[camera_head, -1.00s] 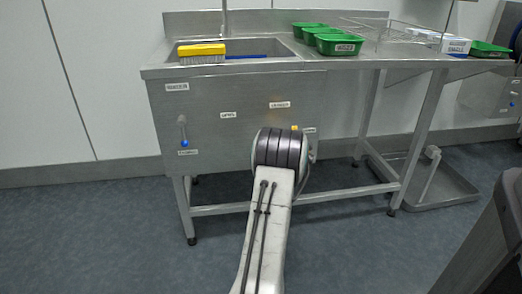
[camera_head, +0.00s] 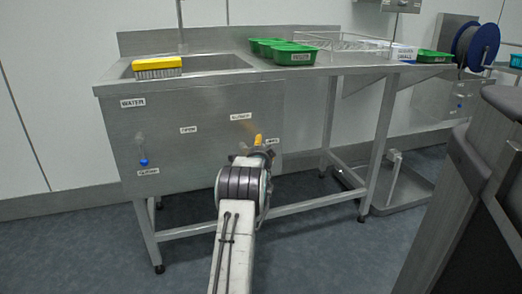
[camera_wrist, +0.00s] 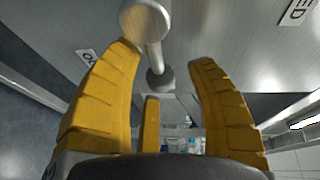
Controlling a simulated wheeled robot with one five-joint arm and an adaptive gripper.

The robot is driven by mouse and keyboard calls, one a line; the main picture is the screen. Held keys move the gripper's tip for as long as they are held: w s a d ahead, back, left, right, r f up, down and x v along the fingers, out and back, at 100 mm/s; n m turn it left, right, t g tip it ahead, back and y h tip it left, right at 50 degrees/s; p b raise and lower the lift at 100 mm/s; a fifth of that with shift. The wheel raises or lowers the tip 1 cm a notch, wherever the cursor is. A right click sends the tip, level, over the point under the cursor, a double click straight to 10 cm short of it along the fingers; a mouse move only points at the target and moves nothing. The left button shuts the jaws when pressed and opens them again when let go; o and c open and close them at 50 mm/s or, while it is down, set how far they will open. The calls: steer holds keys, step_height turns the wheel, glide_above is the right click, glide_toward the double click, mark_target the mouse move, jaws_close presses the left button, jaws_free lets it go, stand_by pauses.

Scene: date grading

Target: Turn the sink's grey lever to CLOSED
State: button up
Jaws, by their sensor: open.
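The sink's grey lever (camera_wrist: 154,52) shows in the wrist view, with a round knob at the top and a round mount on the steel panel below it. It rises between and beyond the yellow fingertips of my gripper (camera_wrist: 168,54). The fingers are spread apart, and I cannot tell whether either touches the lever. A label with cut-off letters (camera_wrist: 88,57) is at the left, and one ending in "ED" (camera_wrist: 298,11) is at the upper right. In the head view my gripper (camera_head: 257,141) is at the right part of the sink front (camera_head: 205,160), and the lever there is mostly hidden.
A blue-tipped handle (camera_head: 143,161) hangs at the left of the panel below the WATER label (camera_head: 132,102). A yellow brush (camera_head: 158,64) and green trays (camera_head: 293,54) sit on top. A dark piece of equipment (camera_head: 450,200) stands at the right.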

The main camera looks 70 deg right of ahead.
steer(key=shift+w+d+f, duration=0.1)
steer(key=shift+w+d, duration=0.05)
steer(key=shift+d, duration=0.35)
steer(key=shift+c, duration=0.5)
jaws_close()
